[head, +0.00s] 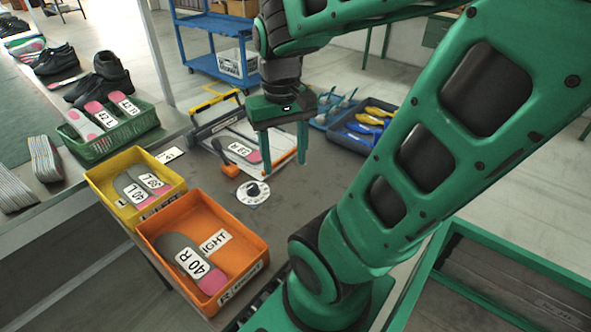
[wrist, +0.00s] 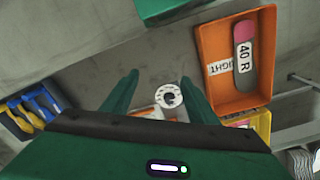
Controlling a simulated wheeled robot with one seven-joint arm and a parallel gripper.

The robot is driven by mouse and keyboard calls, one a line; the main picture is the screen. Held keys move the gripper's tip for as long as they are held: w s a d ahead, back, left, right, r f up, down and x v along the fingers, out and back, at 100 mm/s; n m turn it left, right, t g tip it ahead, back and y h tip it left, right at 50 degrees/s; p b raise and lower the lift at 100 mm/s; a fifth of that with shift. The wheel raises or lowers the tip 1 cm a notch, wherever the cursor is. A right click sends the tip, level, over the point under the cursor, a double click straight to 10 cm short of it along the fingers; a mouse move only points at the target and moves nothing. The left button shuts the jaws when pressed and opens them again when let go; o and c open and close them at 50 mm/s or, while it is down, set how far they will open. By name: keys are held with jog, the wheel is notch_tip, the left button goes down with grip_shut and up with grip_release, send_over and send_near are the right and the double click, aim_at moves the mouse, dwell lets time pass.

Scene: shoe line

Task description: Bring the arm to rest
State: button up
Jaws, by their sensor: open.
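My green arm (head: 405,150) reaches up and bends over the grey table (head: 285,205). My gripper (head: 284,152) hangs fingers down above the table, open and with nothing between its fingers. It also shows in the wrist view (wrist: 158,90), with a round white disc with a dark knob (wrist: 168,96) seen on the table beyond the gap. The disc lies in the head view (head: 253,193) below and left of my gripper. In the head view, an insole marked 39 R (head: 240,150) lies behind the gripper, partly covered by it.
An orange bin (head: 257,248) holds an insole marked 40 R (head: 195,262). A yellow bin (head: 172,180) holds insoles marked 40 L and 38 L. A green basket (head: 140,125) stands behind them. A blue tray (head: 350,135) of blue and yellow tools stands right of my gripper. An orange-handled tool (head: 231,169) lies nearby.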

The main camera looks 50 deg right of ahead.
jog(key=shift+m, duration=0.4)
jog(key=s, duration=0.2)
jog(key=s+f, duration=0.1)
jog(key=s, duration=0.1)
jog(key=shift+s+a+f, duration=0.2)
jog(key=shift+s, duration=0.15)
jog(key=shift+w+f, duration=0.25)
jog(key=shift+w, duration=0.4)
